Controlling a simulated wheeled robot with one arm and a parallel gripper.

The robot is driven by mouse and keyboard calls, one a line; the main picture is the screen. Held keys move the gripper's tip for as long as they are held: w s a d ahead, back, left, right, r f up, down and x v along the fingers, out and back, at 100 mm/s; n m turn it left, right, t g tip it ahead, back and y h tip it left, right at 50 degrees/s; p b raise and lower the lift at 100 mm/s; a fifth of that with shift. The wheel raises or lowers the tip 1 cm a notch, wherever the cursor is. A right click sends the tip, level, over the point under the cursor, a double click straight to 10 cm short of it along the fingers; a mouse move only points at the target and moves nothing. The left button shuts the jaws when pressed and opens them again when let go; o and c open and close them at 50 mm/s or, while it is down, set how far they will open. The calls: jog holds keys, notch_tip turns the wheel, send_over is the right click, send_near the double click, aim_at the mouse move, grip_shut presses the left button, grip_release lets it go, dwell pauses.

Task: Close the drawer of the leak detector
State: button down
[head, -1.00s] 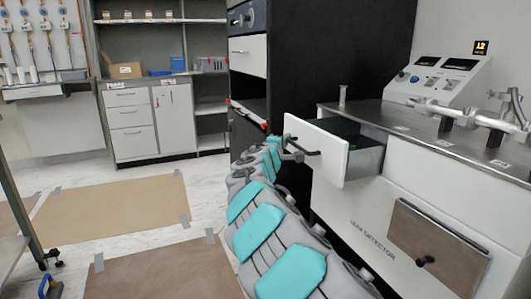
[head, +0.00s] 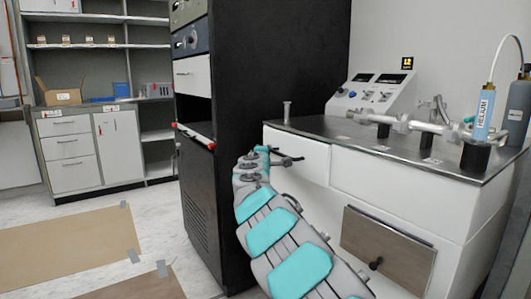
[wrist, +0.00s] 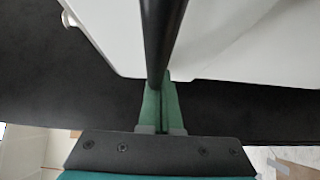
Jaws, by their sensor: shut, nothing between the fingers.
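The leak detector (head: 400,195) is a white cabinet with a grey top at the right of the head view. Its upper left drawer (head: 310,160) has a white front that now sits against the cabinet, just under the top. No open drawer interior shows, and I cannot tell whether a small gap is left. A dark bar handle (head: 288,160) sticks out from that front. My gripper (head: 272,154) is at the handle, in front of the drawer. In the wrist view, its green fingers (wrist: 160,95) are together and empty, beside or touching the black handle bar (wrist: 162,35), with the white drawer front (wrist: 235,40) beyond.
A tall black rack (head: 285,75) stands close to the left of the leak detector. A lower brown panel with a knob (head: 385,250) is on its front. A blue helium bottle (head: 484,112) stands on top. Open floor with brown sheets (head: 70,250) lies to the left.

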jog(key=shift+d, duration=0.3)
